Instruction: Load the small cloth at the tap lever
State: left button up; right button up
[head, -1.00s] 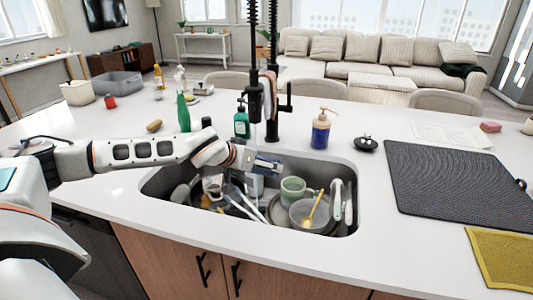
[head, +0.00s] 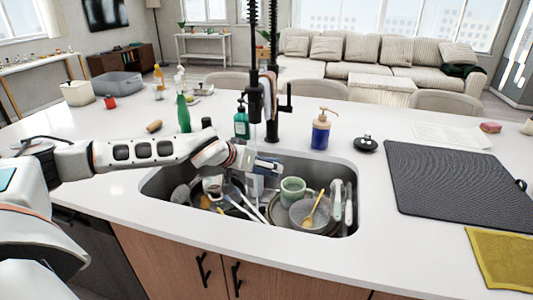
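The black tap (head: 272,110) stands behind the sink, with its lever (head: 287,100) on the right side. A small pale pinkish cloth (head: 268,84) hangs on the tap near the lever. My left gripper (head: 268,166) is over the back of the sink, below the tap and apart from the cloth. A bluish patch shows at its fingers; I cannot tell whether it is part of the gripper or something held. My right gripper is not in view.
The sink (head: 350,175) holds a green mug (head: 292,190), a bowl, a pan and utensils. Soap bottles (head: 320,130) and (head: 242,122) stand behind it. A dark drying mat (head: 450,180) and a yellow cloth (head: 500,262) lie at right.

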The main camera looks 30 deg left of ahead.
pick_arm(q)
jog(key=shift+s+d+r+p, duration=0.2)
jog(key=shift+s+r+p, duration=0.05)
jog(key=shift+s+r, duration=0.25)
jog(key=shift+s+d+r+p, duration=0.15)
jog(key=shift+s+r+p, duration=0.05)
jog(key=shift+s+r, duration=0.25)
jog(key=shift+s+d+r+p, duration=0.25)
jog(key=shift+s+r, duration=0.3)
jog(key=shift+s, duration=0.2)
jog(key=shift+s+d+r+p, duration=0.1)
jog(key=shift+s+d+r, duration=0.15)
jog(key=shift+s+r, duration=0.4)
jog(key=shift+f, duration=0.1)
